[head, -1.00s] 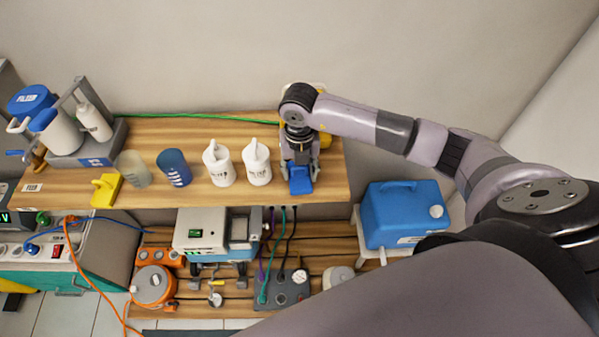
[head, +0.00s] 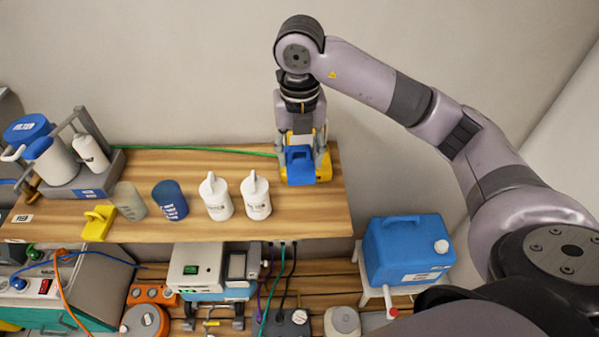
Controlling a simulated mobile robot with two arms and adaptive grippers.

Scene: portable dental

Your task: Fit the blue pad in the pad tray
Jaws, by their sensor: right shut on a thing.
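The blue pad (head: 300,168) is between the fingers of my right gripper (head: 302,156), at the right end of the wooden shelf. The gripper points down and is shut on the pad, which appears held up above the shelf. A yellow piece (head: 323,172) shows just behind and around the pad; the gripper and pad hide most of it, and I cannot tell for sure whether it is the pad tray or whether the pad touches it. My left gripper is not in view.
Two white bottles (head: 257,198), a dark blue cup (head: 170,200), a grey-green cup (head: 128,201) and a yellow block with a handle (head: 97,223) stand left along the shelf (head: 200,230). A blue jerrycan (head: 405,250) stands lower right. A green cable (head: 190,148) runs along the back.

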